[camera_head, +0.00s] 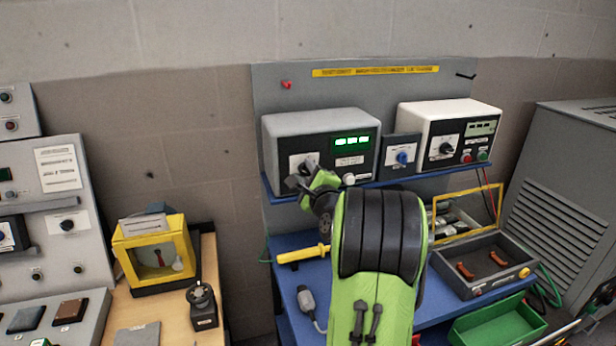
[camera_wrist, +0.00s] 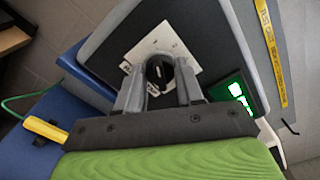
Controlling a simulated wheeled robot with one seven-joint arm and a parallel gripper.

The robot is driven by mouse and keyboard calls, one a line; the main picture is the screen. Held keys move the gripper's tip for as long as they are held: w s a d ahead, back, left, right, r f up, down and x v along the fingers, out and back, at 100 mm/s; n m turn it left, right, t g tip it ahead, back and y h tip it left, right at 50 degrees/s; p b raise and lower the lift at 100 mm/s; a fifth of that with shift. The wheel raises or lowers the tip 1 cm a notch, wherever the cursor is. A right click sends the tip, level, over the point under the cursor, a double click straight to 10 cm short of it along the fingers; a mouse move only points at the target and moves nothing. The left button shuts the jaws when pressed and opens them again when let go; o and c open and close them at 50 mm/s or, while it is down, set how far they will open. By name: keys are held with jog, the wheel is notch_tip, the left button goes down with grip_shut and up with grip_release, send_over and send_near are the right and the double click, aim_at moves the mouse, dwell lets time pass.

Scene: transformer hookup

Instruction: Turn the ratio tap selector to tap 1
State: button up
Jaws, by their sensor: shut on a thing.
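The grey instrument box (camera_head: 290,132) with a black front and a lit green display (camera_head: 353,141) stands on the blue shelf. Its selector knob sits on a white label plate (camera_head: 298,161) at the left of the front, partly hidden by my gripper (camera_head: 306,177). In the wrist view the black selector knob (camera_wrist: 160,72) with a pale pointer line lies between the two grey fingers of my gripper (camera_wrist: 159,82). The fingers are shut on the knob. The label's markings are too small to read, and I cannot tell which tap the pointer is at.
A blue knob panel (camera_head: 402,154) and a white instrument (camera_head: 440,117) stand to the right on the same shelf. A yellow-handled tool (camera_head: 303,254) and an open grey case (camera_head: 447,275) are below. My arm covers the middle of the blue bench.

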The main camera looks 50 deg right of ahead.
jog(key=o, duration=1)
jog(key=shift+s, duration=0.1)
jog(key=b+v, duration=0.4)
jog(key=v, duration=1.1)
jog(key=shift+s+a, duration=0.2)
jog(key=shift+s, duration=0.1)
jog(key=shift+w, duration=0.1)
